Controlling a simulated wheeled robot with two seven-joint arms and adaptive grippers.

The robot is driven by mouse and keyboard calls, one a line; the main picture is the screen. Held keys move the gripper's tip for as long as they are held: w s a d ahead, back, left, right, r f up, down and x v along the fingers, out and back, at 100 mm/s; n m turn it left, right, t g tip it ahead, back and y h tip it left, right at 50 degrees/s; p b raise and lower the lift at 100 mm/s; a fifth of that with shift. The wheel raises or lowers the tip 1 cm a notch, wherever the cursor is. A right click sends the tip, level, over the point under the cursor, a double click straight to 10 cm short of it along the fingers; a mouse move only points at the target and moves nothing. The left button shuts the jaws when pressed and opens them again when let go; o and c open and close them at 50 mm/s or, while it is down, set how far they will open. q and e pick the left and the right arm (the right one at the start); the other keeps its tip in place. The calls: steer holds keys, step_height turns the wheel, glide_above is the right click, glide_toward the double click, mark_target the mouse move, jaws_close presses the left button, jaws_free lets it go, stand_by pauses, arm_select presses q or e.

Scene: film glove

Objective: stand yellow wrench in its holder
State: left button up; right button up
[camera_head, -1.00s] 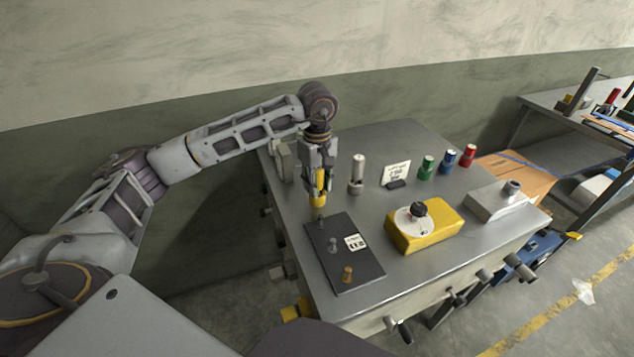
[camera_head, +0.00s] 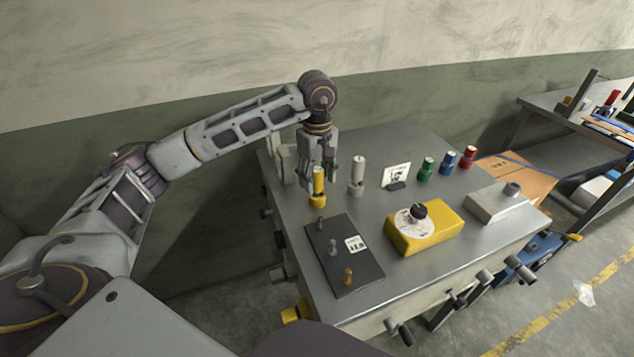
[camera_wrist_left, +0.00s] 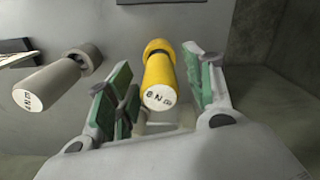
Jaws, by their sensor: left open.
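The yellow wrench (camera_head: 318,184) stands upright at the left back of the grey bench top, in line with the other coloured wrenches. Its holder is hidden or too small to tell apart at its foot. My left gripper (camera_head: 319,174) is above it, pointing down, with the fingers open around its upper part. In the left wrist view the yellow wrench (camera_wrist_left: 160,78), its end marked "8 N m", lies between the spread green-padded fingers (camera_wrist_left: 157,88), with a gap visible on the right. My right gripper is not in view.
A pale grey wrench (camera_head: 357,174) stands close on the right. Green (camera_head: 426,170), blue (camera_head: 448,162) and red (camera_head: 469,157) ones stand farther right. A dark plate (camera_head: 340,265) with small pegs and a yellow box (camera_head: 425,232) occupy the front.

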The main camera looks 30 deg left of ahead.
arm_select(q)
steer(key=shift+r, duration=2.65)
step_height(320, 180, up, 6)
steer(key=p, duration=0.5)
steer(key=shift+f+p, duration=0.2)
steer(key=shift+p, duration=0.15)
step_height(320, 180, up, 8)
steer(key=p, duration=0.8)
steer(key=shift+r, duration=0.25)
steer(key=shift+r+p, duration=0.55)
steer(key=shift+p, duration=0.2)
